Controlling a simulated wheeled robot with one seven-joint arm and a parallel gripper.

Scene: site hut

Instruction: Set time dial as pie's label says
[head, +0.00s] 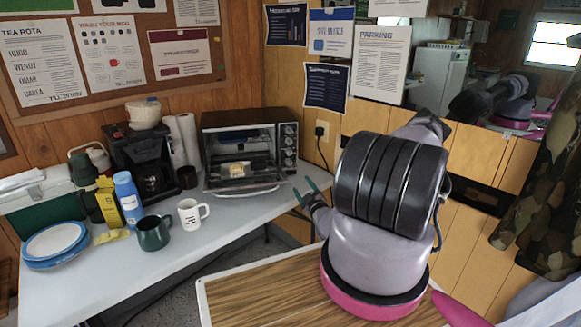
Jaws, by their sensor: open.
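The toaster oven (222,122) stands on the white table against the back corner, with its door (248,191) folded down open. A small pale item, apparently the pie (237,170), sits inside on the rack; any label on it is too small to read. Several knobs run down the control panel (289,143) on the oven's right side. I cannot tell which knob is the time dial or where it points. My gripper (304,188), with teal fingers, is open and empty, right of the open door and lower than the knobs.
A black coffee maker (148,158) and paper towel rolls (183,140) stand left of the oven. A white mug (191,214), green mug (154,233), blue bottle (128,197) and plates (55,242) are nearer. A plugged-in cord (321,132) hangs right of the oven. The front table is clear.

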